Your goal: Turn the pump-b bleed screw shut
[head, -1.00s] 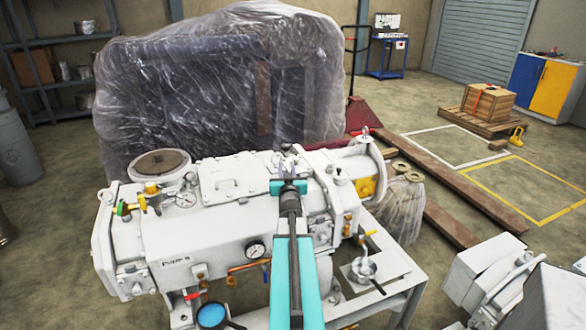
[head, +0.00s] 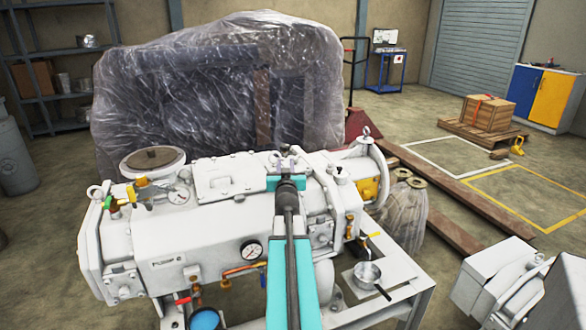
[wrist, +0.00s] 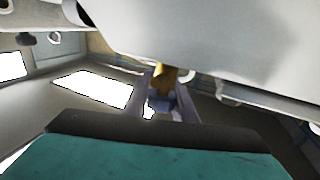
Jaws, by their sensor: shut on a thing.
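My gripper (head: 286,162) is at the far upper edge of the pump housing, right of a bolted cover plate. In the wrist view my gripper (wrist: 166,98) is shut on a small brass-yellow screw-like piece (wrist: 163,77), taken to be the bleed screw. It sits between the two grey fingers, beneath a large pale casing. In the head view my wrist and fingers hide this piece, so its turn angle cannot be seen.
A gauge (head: 251,251), copper pipes and valve handles line the pump's front. A metal pan (head: 367,274) stands on the frame at right, and a blue-topped round container (head: 205,319) is at the front. A plastic-wrapped bulk (head: 225,85) stands close behind the pump.

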